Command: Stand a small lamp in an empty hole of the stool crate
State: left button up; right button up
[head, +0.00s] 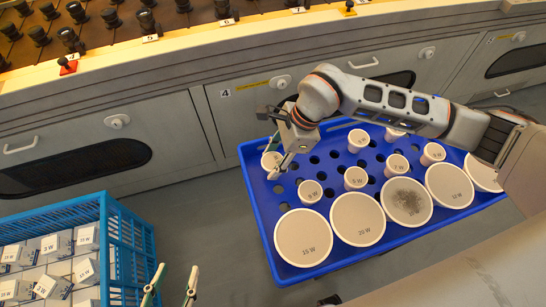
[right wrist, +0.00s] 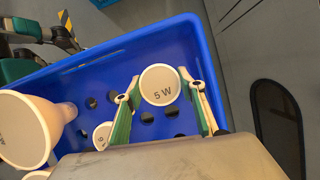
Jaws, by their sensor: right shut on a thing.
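The blue stool crate (head: 262,215) has a grid of round holes, with bare ones in its middle and left part. My right gripper (head: 274,161) is at the crate's far left corner. It is shut on a small white lamp (head: 269,158), whose round face reads 5 W in the right wrist view (right wrist: 162,88). The lamp's lower end is hidden, so I cannot tell whether it is in a hole. Several other small lamps, such as one (head: 311,191) nearby, stand in the crate. My left gripper (head: 172,288) is open and empty at the bottom edge of the head view.
Large white lamps, such as the 15 W one (head: 302,236), line the crate's near side; one (head: 407,201) has a dark, sooty face. A light-blue crate (head: 128,245) of boxed lamps stands at left.

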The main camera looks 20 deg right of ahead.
jog(key=shift+f, duration=0.15)
jog(key=o, duration=1.2)
jog(key=v, duration=1.2)
jog(key=shift+a, duration=0.1)
